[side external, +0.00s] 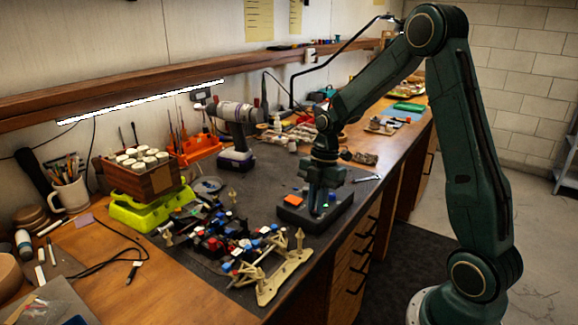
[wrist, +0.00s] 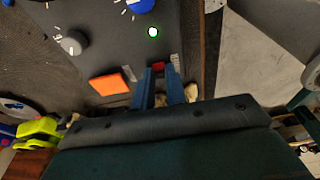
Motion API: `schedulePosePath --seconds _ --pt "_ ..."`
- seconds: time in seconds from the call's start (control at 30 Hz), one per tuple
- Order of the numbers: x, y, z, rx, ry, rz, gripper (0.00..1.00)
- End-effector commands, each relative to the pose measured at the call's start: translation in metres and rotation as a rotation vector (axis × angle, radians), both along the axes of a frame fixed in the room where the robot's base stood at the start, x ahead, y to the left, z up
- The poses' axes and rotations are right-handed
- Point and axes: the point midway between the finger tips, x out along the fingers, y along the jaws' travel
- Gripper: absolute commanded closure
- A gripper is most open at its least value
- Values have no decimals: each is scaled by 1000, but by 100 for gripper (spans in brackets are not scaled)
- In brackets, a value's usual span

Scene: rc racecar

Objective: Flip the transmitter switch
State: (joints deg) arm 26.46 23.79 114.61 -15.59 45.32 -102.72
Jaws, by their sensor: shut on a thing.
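The transmitter (side external: 338,209) is a dark grey box lying on the bench mat near its front edge; its panel (wrist: 112,42) fills the upper part of the wrist view. The panel carries a lit green lamp (wrist: 153,32), a grey knob (wrist: 73,43), a blue knob (wrist: 140,5) and an orange square (wrist: 110,84). My gripper (side external: 318,207) points down onto the panel, right of the orange square. In the wrist view its blue fingers (wrist: 161,74) are shut on the switch. A small red part shows at their tips; the rest of the switch is hidden, so its position cannot be told.
A car chassis with loose parts (side external: 225,240) lies to the left of the transmitter. A cordless drill (side external: 237,130) stands behind. A yellow-green scale (side external: 148,212) bears a wooden box of jars (side external: 140,172). The bench's front edge is close on the right.

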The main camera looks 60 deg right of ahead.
Motion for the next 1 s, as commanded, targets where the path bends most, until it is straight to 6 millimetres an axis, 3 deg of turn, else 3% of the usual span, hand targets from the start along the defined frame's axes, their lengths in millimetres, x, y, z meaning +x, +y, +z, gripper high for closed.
schedulePosePath --seconds 0.17,0.2,0.3,0.73,1.0 --pt "0 0 0 0 1 0 100" --pt "0 0 0 0 1 0 79" --pt "0 0 0 0 1 0 65" --pt "0 -1 4 -1 -1 0 65" --pt "0 -7 30 -3 -4 -1 65"
